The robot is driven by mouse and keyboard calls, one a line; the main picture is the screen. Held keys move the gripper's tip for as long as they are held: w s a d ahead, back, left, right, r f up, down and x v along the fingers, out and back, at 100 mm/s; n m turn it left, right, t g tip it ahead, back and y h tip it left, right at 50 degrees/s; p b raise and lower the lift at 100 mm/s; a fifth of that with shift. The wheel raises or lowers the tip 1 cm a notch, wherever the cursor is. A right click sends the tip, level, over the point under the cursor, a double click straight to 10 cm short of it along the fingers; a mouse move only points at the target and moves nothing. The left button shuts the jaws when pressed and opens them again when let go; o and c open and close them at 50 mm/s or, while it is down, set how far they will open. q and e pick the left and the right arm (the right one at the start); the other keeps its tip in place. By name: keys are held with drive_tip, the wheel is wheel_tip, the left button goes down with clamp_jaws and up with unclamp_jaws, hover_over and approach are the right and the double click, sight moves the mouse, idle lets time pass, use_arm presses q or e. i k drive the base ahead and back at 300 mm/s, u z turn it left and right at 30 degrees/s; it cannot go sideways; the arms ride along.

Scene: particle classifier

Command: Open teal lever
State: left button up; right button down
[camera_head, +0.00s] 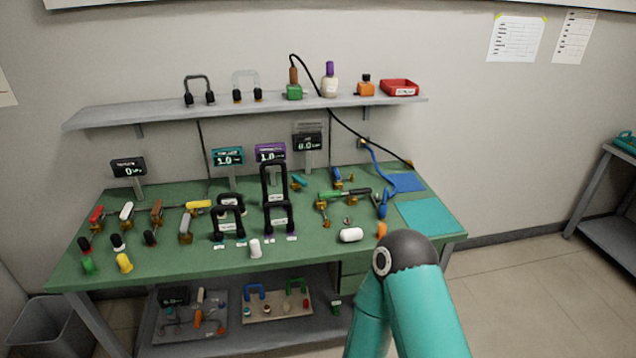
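A small teal lever (298,180) sits toward the back middle of the green workbench, right of the tall black handle frame. It is too small to tell whether it is open or closed. A teal-framed display (228,157) stands on a post to its left. A teal arm of mine with a dark joint rises at the bottom right, in front of the bench's right part. Neither of my grippers is in view.
The green workbench (180,262) holds several coloured levers, knobs and black handles (279,218). A shelf (165,112) above carries bottles and a red tray (399,88). A teal mat (432,214) lies at the right end. A grey bin (45,325) stands lower left.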

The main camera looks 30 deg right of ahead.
sight(296, 178)
drive_tip(key=z, duration=0.1)
drive_tip(key=i, duration=1)
drive_tip(key=u, duration=0.05)
